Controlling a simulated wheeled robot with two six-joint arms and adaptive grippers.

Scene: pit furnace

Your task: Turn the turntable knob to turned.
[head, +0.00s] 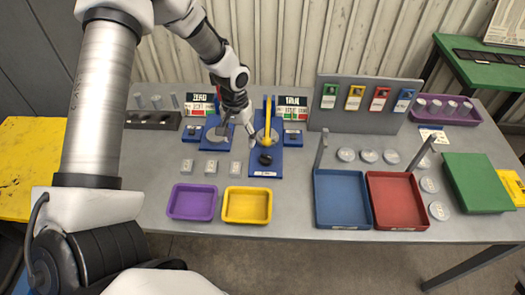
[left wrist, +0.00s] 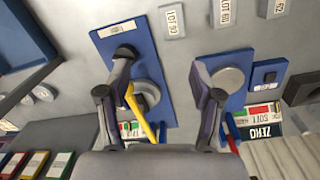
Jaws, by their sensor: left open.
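A black knob (head: 265,158) stands at the front of the right blue base (head: 263,171), which also carries a grey round disc and a yellow bar (head: 267,125). The knob also shows in the left wrist view (left wrist: 125,52), with the disc (left wrist: 148,92) behind it. My left gripper (head: 238,130) points down between the two blue stations, its fingers spread and nothing between them. In the left wrist view, one finger of the gripper (left wrist: 163,78) overlaps the knob's station and the other overlaps the left station; contact cannot be told. My right gripper is out of view.
The left blue station has a grey disc (left wrist: 228,78) and a ZERO sign (head: 202,98). A TRIAL sign (head: 293,101) stands behind the right one. Small labelled blocks (head: 211,168), a purple tray (head: 192,216) and a yellow tray (head: 247,219) lie in front. A grey tag board (head: 325,118) rises at right.

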